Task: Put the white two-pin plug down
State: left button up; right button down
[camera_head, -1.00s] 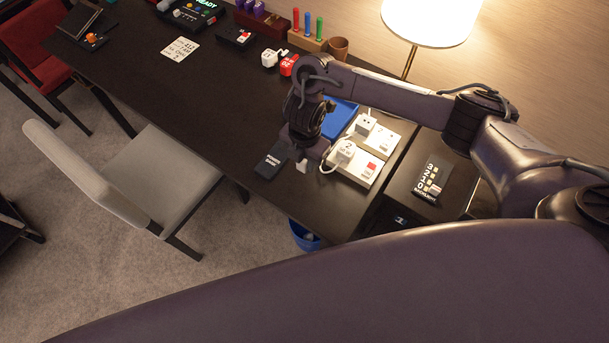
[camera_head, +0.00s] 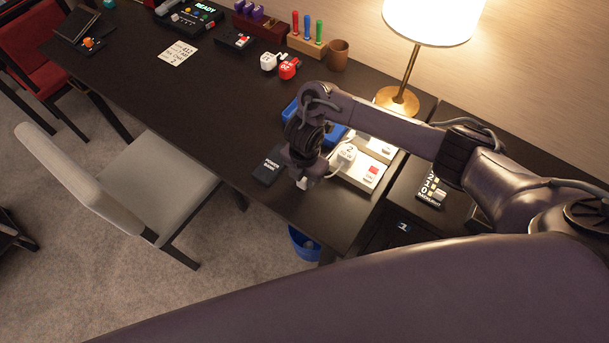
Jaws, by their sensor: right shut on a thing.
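My right gripper (camera_head: 303,181) points down over the desk's front part, just right of the black power bank (camera_head: 268,170). It is shut on a small white thing (camera_head: 303,184), mostly hidden by the jaws; I take it for the white two-pin plug. I cannot tell whether it touches the desk. A white block marked 2 (camera_head: 347,152) sits on the near white socket strip (camera_head: 365,172), with a white cable between it and the gripper. My left gripper is not in view.
A blue tray (camera_head: 291,110) lies partly behind my right arm. A lamp (camera_head: 403,96), a brown cup (camera_head: 338,55) and a pen block (camera_head: 306,46) stand at the back. The desk's middle left is clear. A grey chair (camera_head: 165,180) stands at the front.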

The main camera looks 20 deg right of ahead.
jog(key=shift+f, duration=0.4)
jog(key=c, duration=1.1)
grip_release()
jog(key=shift+c, duration=0.2)
jog(key=shift+r, duration=0.1)
notch_tip(320, 180, up, 12)
jog(key=p, duration=0.5)
jog(key=shift+p, duration=0.4)
jog(key=shift+r, duration=0.55)
